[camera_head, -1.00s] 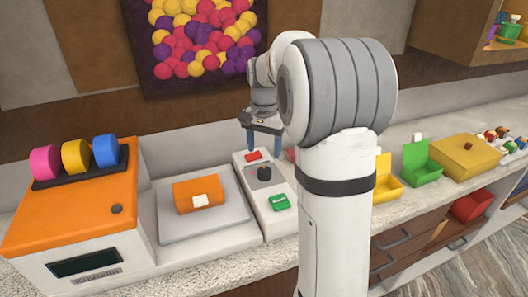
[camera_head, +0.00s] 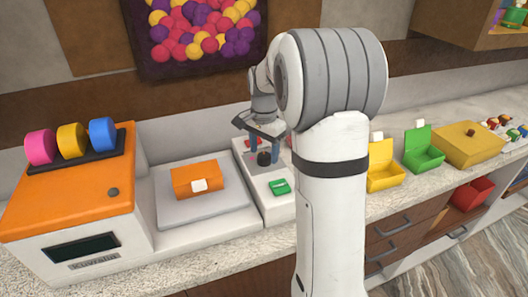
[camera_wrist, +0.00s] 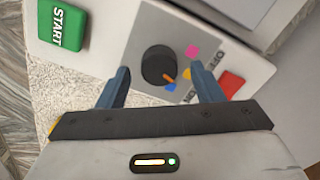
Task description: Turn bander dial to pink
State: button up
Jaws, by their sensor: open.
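The bander dial (camera_wrist: 155,62) is a round black knob with an orange pointer on the grey panel of the white bander (camera_wrist: 100,45). The pointer slants to the lower right in the wrist view, close to the blue dot (camera_wrist: 169,87) and the yellow dot (camera_wrist: 188,73); I cannot tell exactly which it marks. The pink dot (camera_wrist: 192,51) is right of the dial. My gripper (camera_wrist: 159,71) is open, its blue fingers on either side of the dial in this view. In the head view my gripper (camera_head: 264,152) is over the dial (camera_head: 264,159); contact is unclear.
A green START button (camera_wrist: 62,26) and a red button (camera_wrist: 232,81) flank the dial. Left of the bander are a grey plate (camera_head: 225,207) with an orange block (camera_head: 193,181) and an orange machine (camera_head: 80,195). Yellow (camera_head: 385,178) and green (camera_head: 425,157) boxes stand to the right.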

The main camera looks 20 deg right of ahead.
jog(key=shift+f, duration=0.55)
jog(key=c, duration=1)
jog(key=shift+o, duration=0.2)
jog(key=shift+n, duration=0.5)
jog(key=n, duration=0.5)
jog(key=shift+r+n, duration=0.1)
jog(key=shift+n, duration=0.2)
jog(key=n, duration=0.5)
jog(key=shift+n, duration=0.4)
